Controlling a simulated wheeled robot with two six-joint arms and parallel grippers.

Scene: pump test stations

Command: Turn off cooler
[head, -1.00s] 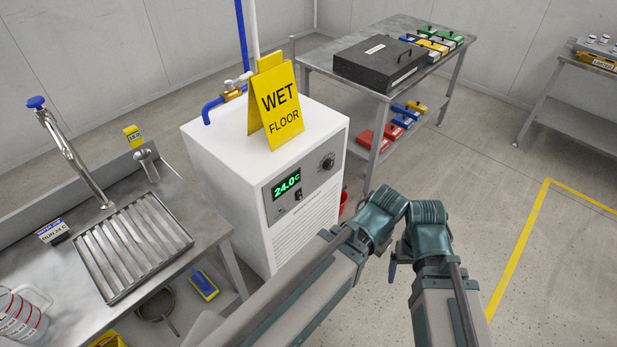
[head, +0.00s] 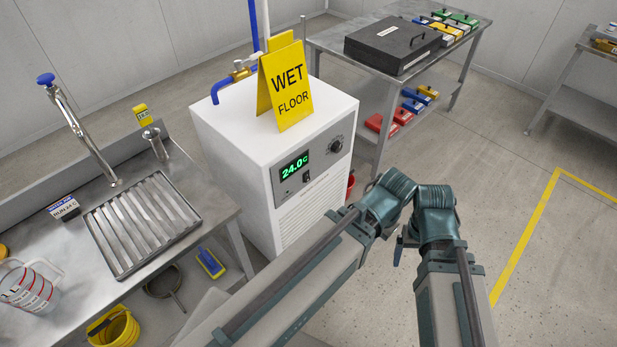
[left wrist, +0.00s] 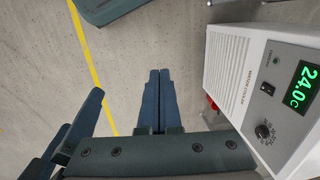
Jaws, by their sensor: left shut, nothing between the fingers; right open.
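The white cooler (head: 232,140) stands beside the sink bench. Its grey front panel has a lit green display (head: 294,166) reading 24.0 C, a small dark switch (head: 306,178) and a round black knob (head: 335,145). The left wrist view shows the panel at the right, with the switch (left wrist: 267,88) and knob (left wrist: 262,131); the switch's position is too small to tell. My left gripper (left wrist: 159,78) is shut and empty, apart from the cooler. My right gripper (head: 399,250) is open, low in front of the cooler, partly hidden by my arms.
A yellow wet floor sign (head: 285,88) stands on the cooler, near a blue hose and valve (head: 238,72). The sink bench (head: 205,205) is at the left; a metal table (head: 385,85) with a black case (head: 393,43) is behind. Open floor lies at the right.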

